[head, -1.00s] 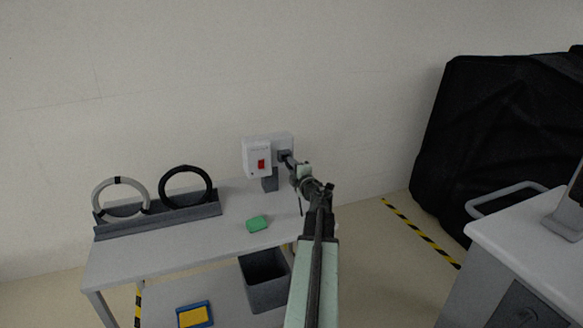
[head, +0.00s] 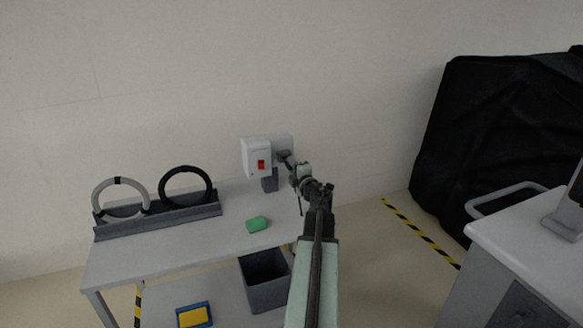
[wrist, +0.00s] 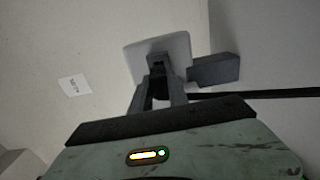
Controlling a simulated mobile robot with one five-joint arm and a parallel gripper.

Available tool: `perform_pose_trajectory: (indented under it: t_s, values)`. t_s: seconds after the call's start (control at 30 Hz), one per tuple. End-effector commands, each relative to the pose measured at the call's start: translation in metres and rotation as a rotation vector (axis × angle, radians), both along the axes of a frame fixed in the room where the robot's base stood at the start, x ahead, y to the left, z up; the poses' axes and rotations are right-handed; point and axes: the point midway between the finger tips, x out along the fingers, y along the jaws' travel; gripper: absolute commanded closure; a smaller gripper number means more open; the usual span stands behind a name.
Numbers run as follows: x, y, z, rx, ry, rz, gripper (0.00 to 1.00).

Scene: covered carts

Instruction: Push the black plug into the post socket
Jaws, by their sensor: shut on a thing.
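The post socket (head: 257,158) is a white box with a red switch, on a short dark post (head: 270,182) at the table's back edge. My gripper (head: 286,157) is at the right side of this box. In the wrist view my gripper (wrist: 157,82) is shut on the small black plug (wrist: 156,62), which lies between the fingertips. The plug points at a pale rounded plate (wrist: 178,50) of the socket. The fingers hide much of the plug, so I cannot tell whether it is in the opening or just in front of it.
A grey rack with a light ring (head: 95,200) and a black ring (head: 161,188) stands at the table's left. A green block (head: 257,224) lies on the table (head: 150,262). A grey bin (head: 265,280) is below. A white cart (head: 530,235) stands at right.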

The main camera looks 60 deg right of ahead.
Motion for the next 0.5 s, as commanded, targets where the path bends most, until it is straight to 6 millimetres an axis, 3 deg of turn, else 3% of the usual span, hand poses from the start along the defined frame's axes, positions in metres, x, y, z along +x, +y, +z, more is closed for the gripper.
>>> perform_pose_trajectory:
  t_s: [0.5]
  values:
    - [0.0095,-0.0064,0.0000,0.000,0.000,0.001,1.00]
